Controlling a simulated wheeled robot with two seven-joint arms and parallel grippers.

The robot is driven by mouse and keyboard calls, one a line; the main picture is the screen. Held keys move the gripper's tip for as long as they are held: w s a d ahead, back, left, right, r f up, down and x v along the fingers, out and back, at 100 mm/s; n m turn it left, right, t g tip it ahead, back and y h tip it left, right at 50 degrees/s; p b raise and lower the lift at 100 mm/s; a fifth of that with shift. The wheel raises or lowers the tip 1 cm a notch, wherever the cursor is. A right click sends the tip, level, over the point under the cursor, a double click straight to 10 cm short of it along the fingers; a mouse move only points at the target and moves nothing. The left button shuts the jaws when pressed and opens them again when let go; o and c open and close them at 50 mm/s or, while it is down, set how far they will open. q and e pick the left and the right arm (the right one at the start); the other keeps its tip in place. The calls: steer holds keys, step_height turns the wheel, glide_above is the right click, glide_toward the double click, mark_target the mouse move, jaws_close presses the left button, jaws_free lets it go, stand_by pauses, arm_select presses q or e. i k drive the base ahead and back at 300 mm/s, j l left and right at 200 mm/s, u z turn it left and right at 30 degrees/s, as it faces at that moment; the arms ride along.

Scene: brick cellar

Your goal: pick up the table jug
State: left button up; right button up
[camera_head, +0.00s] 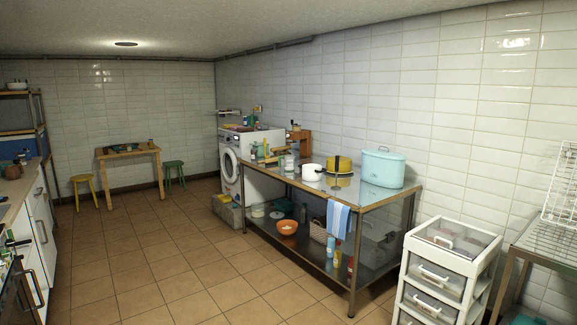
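I cannot clearly make out a table jug. On the steel table (388,197) at the right stand a white pot-like vessel (311,172), a yellow and black round item (338,164) and a large light-blue lidded container (382,167). Small bottles and jars (289,162) stand at the table's far end, too small to tell apart. A reddish-brown vessel (12,172) sits on the counter at the left edge; its shape is unclear. Neither of my grippers shows in the head view.
The tiled floor (160,260) is open between the left counter (12,200) and the steel table. A white drawer cart (445,270) and a wire rack (560,190) stand at the right. A washing machine (232,170), a wooden table (128,152) and stools (84,190) are at the back.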

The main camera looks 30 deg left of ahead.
mark_target(290, 160)
steer(key=i+j+u, duration=0.5)
steer(key=i+u, duration=0.2)
steer(key=i, duration=0.25)
steer(key=i+u, duration=0.35)
steer(key=i, duration=0.2)
